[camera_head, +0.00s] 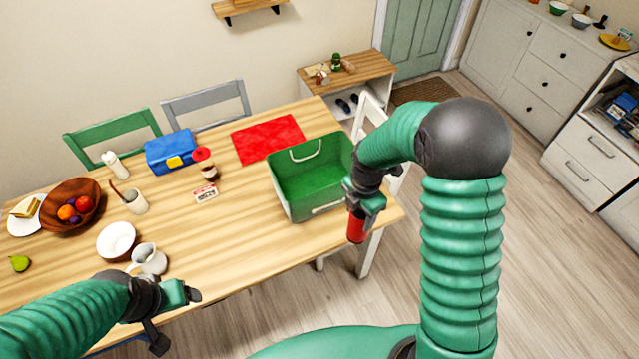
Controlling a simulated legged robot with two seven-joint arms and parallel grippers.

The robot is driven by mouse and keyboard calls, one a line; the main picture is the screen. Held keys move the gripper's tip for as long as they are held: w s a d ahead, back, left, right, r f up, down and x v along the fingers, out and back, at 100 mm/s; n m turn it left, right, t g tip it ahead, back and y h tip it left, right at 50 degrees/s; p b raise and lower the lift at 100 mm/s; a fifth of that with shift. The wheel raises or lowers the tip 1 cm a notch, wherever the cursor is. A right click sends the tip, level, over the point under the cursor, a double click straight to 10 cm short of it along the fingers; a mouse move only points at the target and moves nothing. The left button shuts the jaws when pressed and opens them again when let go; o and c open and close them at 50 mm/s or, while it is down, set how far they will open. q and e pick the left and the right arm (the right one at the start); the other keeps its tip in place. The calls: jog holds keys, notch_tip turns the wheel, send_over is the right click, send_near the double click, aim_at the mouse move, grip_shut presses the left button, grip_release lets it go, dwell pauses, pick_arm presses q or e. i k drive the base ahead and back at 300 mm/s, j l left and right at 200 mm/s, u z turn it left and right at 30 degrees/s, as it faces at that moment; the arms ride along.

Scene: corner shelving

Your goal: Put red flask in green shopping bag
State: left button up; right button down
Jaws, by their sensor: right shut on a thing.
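The green shopping bag (297,201) stands open on the right part of the wooden table, with a white handle on each long side. My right gripper (360,207) is just right of the bag, near the table's right edge. It is shut on the red flask (357,229), which hangs below the fingers, outside the bag. The upper part of the flask is hidden by the gripper. My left gripper (178,317) is over the front edge of the table at the lower left, away from the bag. Its fingers look spread and hold nothing that I can see.
A red mat (268,138) lies behind the bag. A jar with a red lid (205,163), a small card (205,194) and a blue lunch box (170,151) are to its left. A jug (148,258) and white bowl (117,240) stand near my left gripper. The table between is clear.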

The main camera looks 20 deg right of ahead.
aim_at(318, 189)
jog(key=i, duration=1)
